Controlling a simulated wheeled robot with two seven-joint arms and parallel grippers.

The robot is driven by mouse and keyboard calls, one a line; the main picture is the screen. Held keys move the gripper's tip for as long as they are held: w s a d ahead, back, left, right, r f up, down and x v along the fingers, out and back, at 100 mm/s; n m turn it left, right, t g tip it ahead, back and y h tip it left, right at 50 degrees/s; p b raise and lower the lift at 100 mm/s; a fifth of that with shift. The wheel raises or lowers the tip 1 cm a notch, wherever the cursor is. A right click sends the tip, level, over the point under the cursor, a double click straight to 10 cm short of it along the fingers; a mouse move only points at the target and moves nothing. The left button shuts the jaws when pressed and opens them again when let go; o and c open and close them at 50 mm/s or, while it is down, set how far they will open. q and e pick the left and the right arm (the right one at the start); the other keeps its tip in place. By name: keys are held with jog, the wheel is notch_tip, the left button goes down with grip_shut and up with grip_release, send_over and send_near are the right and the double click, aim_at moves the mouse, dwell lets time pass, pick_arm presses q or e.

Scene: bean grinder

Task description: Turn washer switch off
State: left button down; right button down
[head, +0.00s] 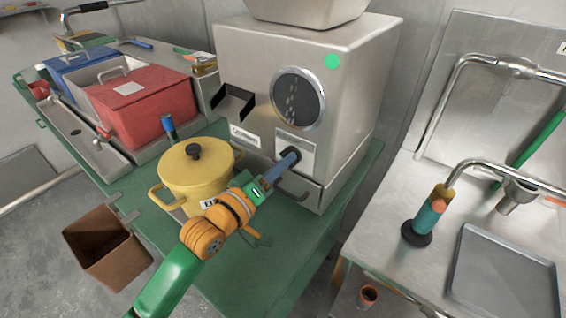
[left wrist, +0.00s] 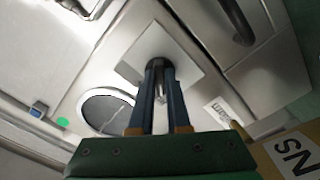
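The steel machine (head: 338,80) stands on the green table and has a round window (head: 298,97) in its front. Its dark round switch (head: 294,153) sits on a pale square plate low on the front. In the left wrist view the switch (left wrist: 158,64) is partly hidden behind my fingers. The blue fingers of my left gripper (head: 283,162) reach the switch, one on each side of it. In the left wrist view the left gripper (left wrist: 160,78) looks closed around a grey metal part of the switch. My right gripper is not in view.
A yellow lidded pot (head: 195,180) stands close beside my left forearm. A drawer handle (head: 292,190) lies just below the switch. A red bin (head: 145,105) and a blue bin (head: 82,62) stand at left. A steel counter (head: 375,225) with a tray (head: 505,275) is at right.

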pick_arm(q)
jog(key=shift+m, duration=0.3)
jog(key=m+p, duration=0.4)
jog(key=m, duration=0.5)
jog(key=shift+r, duration=0.1)
jog(key=shift+m, duration=0.3)
dwell(0.5)
jog(key=c, duration=0.9)
grip_release()
jog(key=shift+w, duration=0.1)
jog(key=v, duration=0.7)
